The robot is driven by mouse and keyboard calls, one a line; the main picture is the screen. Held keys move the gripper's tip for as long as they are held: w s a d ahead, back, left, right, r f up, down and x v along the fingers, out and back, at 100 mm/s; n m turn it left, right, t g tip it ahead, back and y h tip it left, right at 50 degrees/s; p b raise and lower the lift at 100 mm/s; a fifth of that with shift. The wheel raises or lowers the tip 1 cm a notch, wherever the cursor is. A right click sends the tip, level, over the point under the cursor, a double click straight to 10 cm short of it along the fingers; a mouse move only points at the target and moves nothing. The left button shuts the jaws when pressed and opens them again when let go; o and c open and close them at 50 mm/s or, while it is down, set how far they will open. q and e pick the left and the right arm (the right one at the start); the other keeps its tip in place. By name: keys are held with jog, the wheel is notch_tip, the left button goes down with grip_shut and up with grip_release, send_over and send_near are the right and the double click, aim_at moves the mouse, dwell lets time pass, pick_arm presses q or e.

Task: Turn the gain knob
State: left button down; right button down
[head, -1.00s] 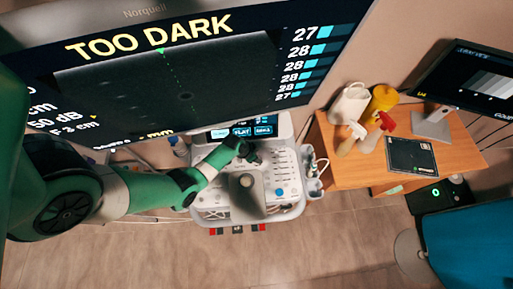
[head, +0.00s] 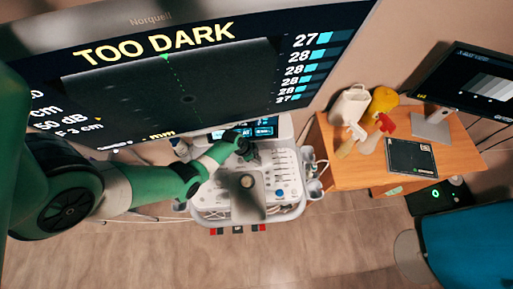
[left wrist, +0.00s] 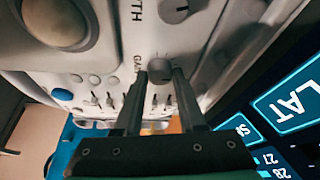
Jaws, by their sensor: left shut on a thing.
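The gain knob (left wrist: 159,69) is a small dark round knob on the white ultrasound console (left wrist: 215,50), beside lettering that begins "GA" in the left wrist view. My left gripper (left wrist: 160,78) has its two dark fingers on either side of the knob, shut on it. In the head view my left gripper (head: 246,153) is over the upper part of the console, and the knob is hidden behind it. The large monitor (head: 180,92) reads "TOO DARK" in yellow, with "50 dB" at its left. My right gripper is not in view.
A second dark knob (left wrist: 174,11), several sliders and a large trackball (left wrist: 58,20) sit close by on the panel. A touch screen (left wrist: 285,105) is beside the gripper. A wooden desk (head: 350,173) stands to the right of the console in the head view.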

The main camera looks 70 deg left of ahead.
pick_arm(q)
jog(key=shift+a+m+h+p, duration=0.1)
jog(key=shift+m+h+p, duration=0.3)
jog(key=shift+m, duration=1.1)
jog(key=c, duration=0.5)
grip_release()
